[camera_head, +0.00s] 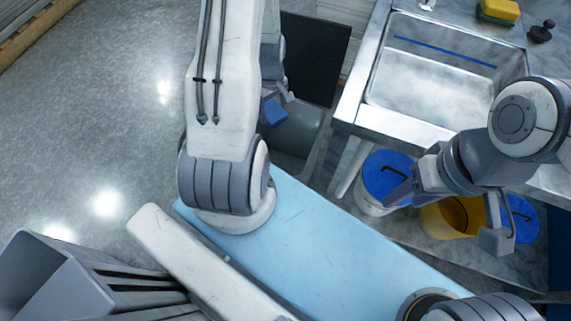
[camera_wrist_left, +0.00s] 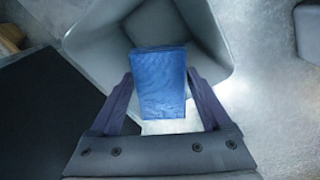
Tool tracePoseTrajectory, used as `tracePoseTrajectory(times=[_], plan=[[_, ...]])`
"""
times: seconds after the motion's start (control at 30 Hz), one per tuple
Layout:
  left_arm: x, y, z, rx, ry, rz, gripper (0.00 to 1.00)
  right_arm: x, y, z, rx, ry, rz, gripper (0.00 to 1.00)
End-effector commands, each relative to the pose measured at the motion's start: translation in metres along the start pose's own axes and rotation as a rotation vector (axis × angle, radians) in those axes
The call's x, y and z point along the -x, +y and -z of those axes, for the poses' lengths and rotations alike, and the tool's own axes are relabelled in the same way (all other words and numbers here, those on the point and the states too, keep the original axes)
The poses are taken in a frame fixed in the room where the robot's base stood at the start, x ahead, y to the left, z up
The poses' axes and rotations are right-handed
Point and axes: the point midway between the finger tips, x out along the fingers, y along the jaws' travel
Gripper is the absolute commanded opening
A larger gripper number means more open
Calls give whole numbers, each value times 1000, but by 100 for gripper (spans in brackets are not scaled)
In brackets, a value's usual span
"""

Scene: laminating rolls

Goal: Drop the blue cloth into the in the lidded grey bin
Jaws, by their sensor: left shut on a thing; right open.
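The blue cloth (camera_head: 273,112) hangs in my left gripper (camera_head: 283,97), partly hidden behind the arm in the head view. In the left wrist view, the cloth (camera_wrist_left: 160,85) is a folded blue piece held between the two fingers. Below it is the grey bin (camera_wrist_left: 95,45), its opening facing up toward the gripper; the bin (camera_head: 300,138) also shows in the head view. The dark lid (camera_head: 318,55) appears raised and open beside the bin. My right gripper (camera_head: 497,225) is open and empty, in front of the yellow bucket.
A metal sink (camera_head: 430,75) stands at the back right, with a yellow sponge (camera_head: 498,11) behind it. A blue-lidded bucket (camera_head: 385,180) and a yellow bucket (camera_head: 450,218) stand below. A grey slatted crate (camera_head: 50,280) is at the lower left. Floor at the left is clear.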

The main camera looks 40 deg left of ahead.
Motion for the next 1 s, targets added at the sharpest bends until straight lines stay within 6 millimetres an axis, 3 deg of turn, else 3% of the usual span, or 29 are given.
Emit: tracePoseTrajectory(times=[0.43, 0.83, 0.87, 0.9, 1.0], plan=[[-52, 0, 0, 0, 0, 0, 29, -50, 4, -3, 0, 0, 0, 50], [-57, 1, 0, -1, 0, 0, 29, -55, 4, -3, 0, 0, 0, 50], [-57, 1, -1, -1, 0, 0, 93, -55, 4, -3, 0, 0, 0, 50], [-57, 1, -1, -1, 0, 0, 100, -55, 4, -3, 0, 0, 0, 50], [-57, 1, -1, -2, 0, 0, 100, -55, 4, -3, 0, 0, 0, 50]])
